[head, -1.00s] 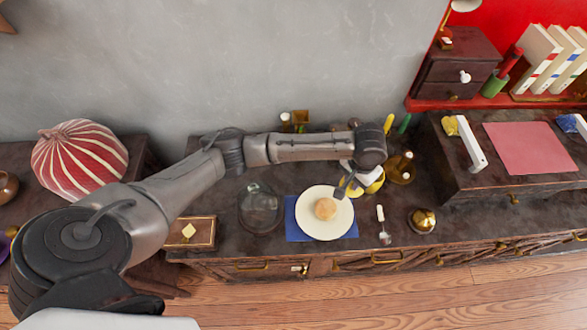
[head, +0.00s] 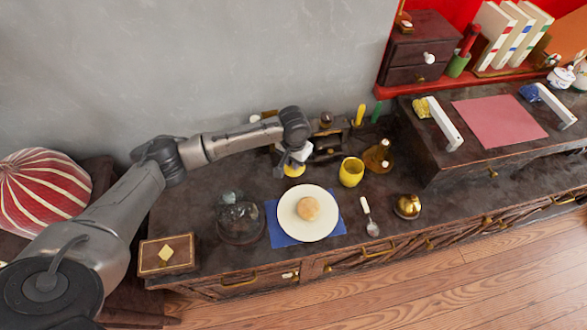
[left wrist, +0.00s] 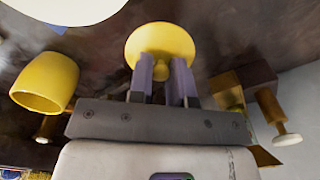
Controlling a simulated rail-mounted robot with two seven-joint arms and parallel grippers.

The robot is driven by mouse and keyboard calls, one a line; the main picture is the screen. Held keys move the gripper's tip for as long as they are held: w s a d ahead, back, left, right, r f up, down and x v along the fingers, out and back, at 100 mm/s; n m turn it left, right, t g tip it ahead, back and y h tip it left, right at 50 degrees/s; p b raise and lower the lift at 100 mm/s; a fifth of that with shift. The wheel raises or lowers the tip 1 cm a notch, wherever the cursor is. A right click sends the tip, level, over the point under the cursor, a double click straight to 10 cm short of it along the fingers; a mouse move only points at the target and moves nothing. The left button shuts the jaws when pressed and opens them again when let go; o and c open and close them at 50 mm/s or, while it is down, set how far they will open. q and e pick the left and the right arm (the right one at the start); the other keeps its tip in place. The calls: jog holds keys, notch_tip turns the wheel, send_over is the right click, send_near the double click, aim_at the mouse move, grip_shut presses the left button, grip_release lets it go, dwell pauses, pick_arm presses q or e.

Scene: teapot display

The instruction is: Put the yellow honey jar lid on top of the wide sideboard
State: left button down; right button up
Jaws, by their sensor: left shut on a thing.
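The yellow honey jar lid (head: 294,170) is round with a small knob. My left gripper (head: 298,155) is shut on it, left of the jar and behind the plate. In the left wrist view the lid (left wrist: 160,42) sits at the fingertips (left wrist: 165,78), its knob between the fingers. The yellow honey jar (head: 351,172) stands open on the long dark wide sideboard (head: 215,263); it also shows in the left wrist view (left wrist: 45,88). The lid appears a little above the sideboard top; the exact gap cannot be told. My right gripper is not in view.
A white plate (head: 325,222) with a bun lies on a blue cloth (head: 279,231). A glass dome (head: 240,218), spoon (head: 371,224), brass bell (head: 407,206) and amber bottle (head: 378,156) stand around. A wooden box (head: 330,143) is behind. Bare top shows at front right.

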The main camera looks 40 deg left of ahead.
pick_arm(q)
notch_tip(320, 180, down, 4)
jog(key=shift+f+b, duration=0.1)
jog(key=shift+b, duration=0.85)
jog(key=c, duration=1.1)
grip_release()
jog(key=shift+o, duration=0.2)
notch_tip(320, 180, up, 11)
jog(key=p, duration=0.4)
jog(key=shift+r, duration=0.65)
